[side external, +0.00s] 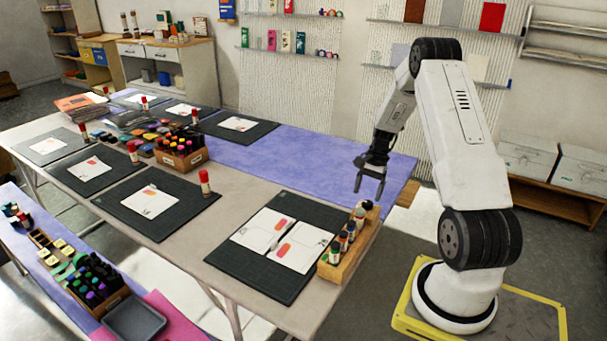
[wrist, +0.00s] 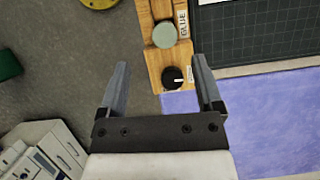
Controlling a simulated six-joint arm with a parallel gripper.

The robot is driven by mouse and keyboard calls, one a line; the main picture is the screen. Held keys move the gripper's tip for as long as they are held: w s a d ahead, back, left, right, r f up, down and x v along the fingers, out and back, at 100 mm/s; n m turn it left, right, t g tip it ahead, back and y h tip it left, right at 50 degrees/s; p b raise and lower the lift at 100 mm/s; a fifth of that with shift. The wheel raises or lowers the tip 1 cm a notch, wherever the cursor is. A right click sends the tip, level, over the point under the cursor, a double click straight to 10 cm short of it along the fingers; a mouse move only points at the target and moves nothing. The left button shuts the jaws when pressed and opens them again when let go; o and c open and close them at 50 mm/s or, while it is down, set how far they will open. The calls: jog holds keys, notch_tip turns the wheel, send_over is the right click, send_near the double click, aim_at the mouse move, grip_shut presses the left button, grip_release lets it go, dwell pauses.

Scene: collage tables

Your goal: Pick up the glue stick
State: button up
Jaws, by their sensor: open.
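A wooden holder (side external: 359,250) with several small bottles or sticks stands at the table's right edge. In the wrist view the holder (wrist: 152,62) bears a label reading GLUE beside a round grey-green top (wrist: 165,35). A round black top (wrist: 172,77) sits in the nearer slot. I cannot tell for certain which top is the glue stick. Red-capped sticks that look like glue sticks stand on the table, the nearest (side external: 205,184) on a dark mat's corner. My gripper (side external: 369,188) is open and empty, pointing down above the holder's far end; its fingers (wrist: 160,65) are apart.
A dark cutting mat (side external: 228,262) with white cards lies left of the holder. A wooden box of markers (side external: 182,158) stands farther back. The purple cloth (side external: 262,152) is clear near my gripper. A second table with markers (side external: 95,275) is at lower left.

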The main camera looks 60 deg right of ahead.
aim_at(361, 210)
jog(key=shift+w+x, duration=0.2)
jog(key=shift+x, duration=3.65)
jog(key=shift+d, duration=0.2)
grip_shut()
